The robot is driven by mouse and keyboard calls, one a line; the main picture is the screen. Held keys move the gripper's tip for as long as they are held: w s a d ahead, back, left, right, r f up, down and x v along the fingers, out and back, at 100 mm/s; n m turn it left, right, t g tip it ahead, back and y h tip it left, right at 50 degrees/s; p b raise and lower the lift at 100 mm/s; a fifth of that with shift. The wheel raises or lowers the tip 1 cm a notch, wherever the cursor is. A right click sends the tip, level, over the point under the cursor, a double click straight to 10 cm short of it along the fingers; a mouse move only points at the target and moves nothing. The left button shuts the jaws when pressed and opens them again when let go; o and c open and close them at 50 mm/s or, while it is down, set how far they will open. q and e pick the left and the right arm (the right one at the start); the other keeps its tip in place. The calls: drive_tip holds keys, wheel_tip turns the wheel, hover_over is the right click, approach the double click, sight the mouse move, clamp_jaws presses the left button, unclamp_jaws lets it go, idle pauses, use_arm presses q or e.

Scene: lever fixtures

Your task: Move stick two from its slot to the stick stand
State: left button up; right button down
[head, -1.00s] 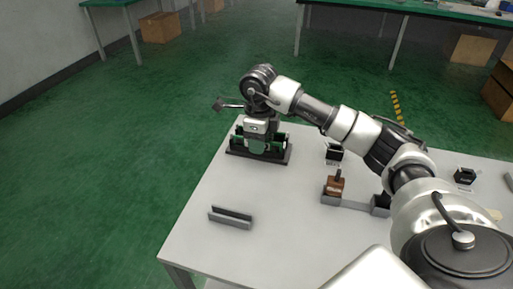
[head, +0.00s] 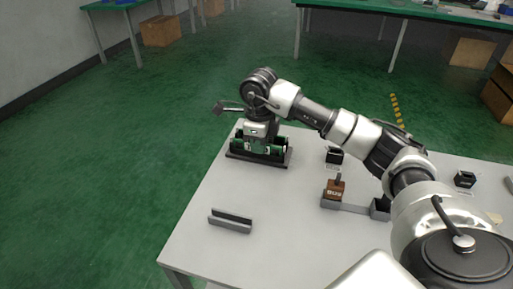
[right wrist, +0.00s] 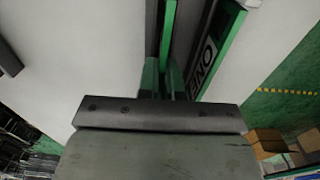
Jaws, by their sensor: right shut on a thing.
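My right gripper (head: 258,146) points down at a dark-based fixture (head: 236,156) with green upright parts, at the table's far left corner. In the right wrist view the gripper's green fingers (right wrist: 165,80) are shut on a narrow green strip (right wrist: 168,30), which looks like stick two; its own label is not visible. A green piece with a dark side marked "ONE" (right wrist: 210,50) stands just right of the fingers. The head view of the grasp is largely blocked by the gripper. I cannot tell for sure which fixture is the stick stand. My left gripper is out of view.
A grey open channel (head: 230,223) lies at the table's front left. A brown labelled block (head: 335,191) sits in a grey holder (head: 352,207) below my right arm. Black boxes stand behind it (head: 334,155) and at right (head: 465,179). The left-middle tabletop is clear.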

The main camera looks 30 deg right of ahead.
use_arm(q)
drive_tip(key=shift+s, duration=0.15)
use_arm(e)
drive_tip(key=shift+r, duration=0.1)
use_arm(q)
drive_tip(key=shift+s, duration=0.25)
use_arm(e)
drive_tip(key=shift+r, duration=0.1)
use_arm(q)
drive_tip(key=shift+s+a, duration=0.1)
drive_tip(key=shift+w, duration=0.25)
use_arm(e)
drive_tip(key=shift+r, duration=0.1)
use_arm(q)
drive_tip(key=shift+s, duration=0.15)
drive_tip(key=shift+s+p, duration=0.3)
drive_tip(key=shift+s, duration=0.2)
use_arm(e)
drive_tip(key=shift+r, duration=0.15)
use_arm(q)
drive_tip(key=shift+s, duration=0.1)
use_arm(e)
drive_tip(key=shift+r, duration=0.15)
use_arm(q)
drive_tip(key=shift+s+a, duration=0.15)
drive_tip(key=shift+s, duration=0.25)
